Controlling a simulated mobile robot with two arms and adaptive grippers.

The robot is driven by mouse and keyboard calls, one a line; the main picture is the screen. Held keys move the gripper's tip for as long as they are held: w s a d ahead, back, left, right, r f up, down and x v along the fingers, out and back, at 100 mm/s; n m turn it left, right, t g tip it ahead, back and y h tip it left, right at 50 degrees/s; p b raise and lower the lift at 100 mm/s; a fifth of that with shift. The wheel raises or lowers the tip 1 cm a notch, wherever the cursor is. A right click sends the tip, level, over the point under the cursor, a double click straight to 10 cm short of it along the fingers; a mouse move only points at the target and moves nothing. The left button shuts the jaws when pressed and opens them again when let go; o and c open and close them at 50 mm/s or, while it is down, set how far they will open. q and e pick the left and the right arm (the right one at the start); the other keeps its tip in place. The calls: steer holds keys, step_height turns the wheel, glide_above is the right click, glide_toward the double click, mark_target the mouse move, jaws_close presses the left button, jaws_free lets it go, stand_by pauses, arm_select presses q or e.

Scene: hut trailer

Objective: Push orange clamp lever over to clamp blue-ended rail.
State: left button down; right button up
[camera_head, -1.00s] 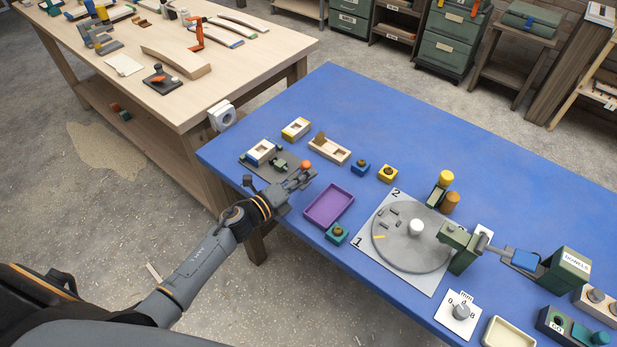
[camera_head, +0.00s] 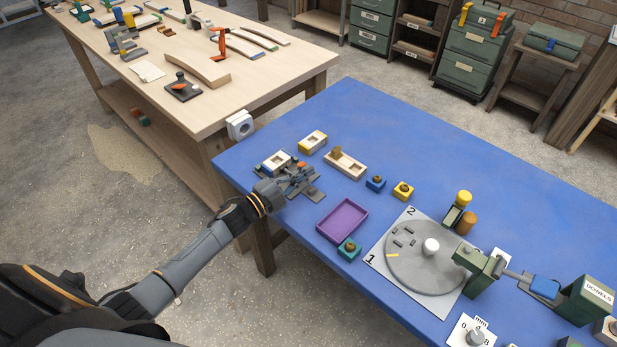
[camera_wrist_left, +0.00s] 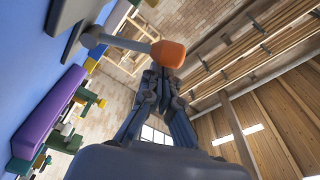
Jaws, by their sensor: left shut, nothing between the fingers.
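The orange lever knob (camera_head: 300,165) is on the clamp at the left end of the blue table, close to the blue-ended rail (camera_head: 274,162). The pale rail lies on the dark clamp base (camera_head: 316,194). My left gripper (camera_head: 299,178) is shut and empty, just on the near side of the knob and over the base. In the left wrist view, the orange knob (camera_wrist_left: 168,53) sits on a grey lever rod (camera_wrist_left: 122,42), just beyond the shut fingertips (camera_wrist_left: 158,76). Contact cannot be told for certain. The gripper hides part of the clamp. My right gripper is not in view.
A purple tray (camera_head: 324,226) and a teal block (camera_head: 348,249) stand to the right. A yellow-ended piece (camera_head: 312,142) and a pale wooden fixture (camera_head: 346,164) lie behind. The round turntable (camera_head: 405,255) is farther right. Bare blue tabletop lies beyond.

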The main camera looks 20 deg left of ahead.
arm_select(q)
steer(key=shift+w+a, duration=0.15)
steer(key=shift+a, duration=0.25)
stand_by(0.4)
